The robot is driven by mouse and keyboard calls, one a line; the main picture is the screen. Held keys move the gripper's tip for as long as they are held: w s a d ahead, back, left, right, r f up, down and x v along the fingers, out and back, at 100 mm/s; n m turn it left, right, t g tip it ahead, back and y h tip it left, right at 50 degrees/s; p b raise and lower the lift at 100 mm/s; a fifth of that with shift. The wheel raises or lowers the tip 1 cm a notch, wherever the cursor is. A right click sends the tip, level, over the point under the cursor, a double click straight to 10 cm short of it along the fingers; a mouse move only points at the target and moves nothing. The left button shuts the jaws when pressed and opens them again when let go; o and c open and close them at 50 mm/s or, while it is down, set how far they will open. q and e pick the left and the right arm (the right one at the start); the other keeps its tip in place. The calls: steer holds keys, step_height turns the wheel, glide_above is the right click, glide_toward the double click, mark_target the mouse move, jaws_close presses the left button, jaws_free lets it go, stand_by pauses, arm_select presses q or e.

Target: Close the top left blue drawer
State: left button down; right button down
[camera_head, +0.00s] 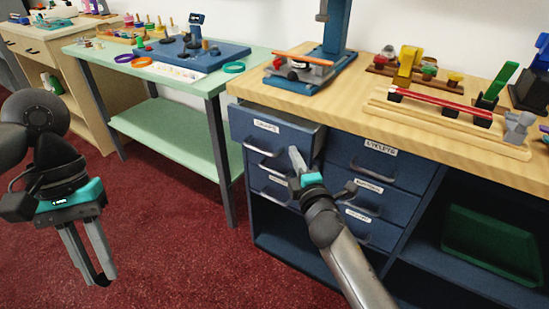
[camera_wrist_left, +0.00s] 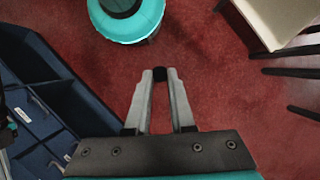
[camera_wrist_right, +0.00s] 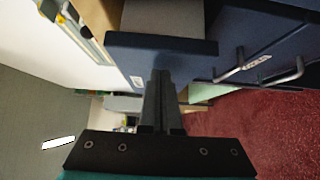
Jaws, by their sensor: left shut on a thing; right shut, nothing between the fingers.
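The top left blue drawer (camera_head: 247,132) stands pulled out from the cabinet under the wooden counter. Its front has a white label and a grey bar handle (camera_head: 264,151). My right gripper (camera_head: 293,152) is shut and empty at the right part of this drawer front. In the right wrist view its fingertips (camera_wrist_right: 161,73) overlap the edge of the blue drawer front (camera_wrist_right: 190,55); I cannot tell whether they touch it. My left gripper (camera_head: 97,279) hangs over the floor at the left, far from the drawer. It is shut on a small dark object (camera_wrist_left: 160,73) between its fingertips.
More blue drawers sit below and to the right, including one labelled at top right (camera_head: 379,148). An open shelf holds a green bin (camera_head: 490,245). A pale green table (camera_head: 190,150) stands left of the cabinet. Red carpet (camera_head: 180,240) is clear in front.

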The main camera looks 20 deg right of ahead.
steer(key=w+d, duration=0.4)
steer(key=d, duration=0.1)
steer(key=shift+w+d+r, duration=0.1)
steer(key=shift+d, duration=0.2)
steer(key=shift+d+r, duration=0.1)
steer(key=shift+d, duration=0.05)
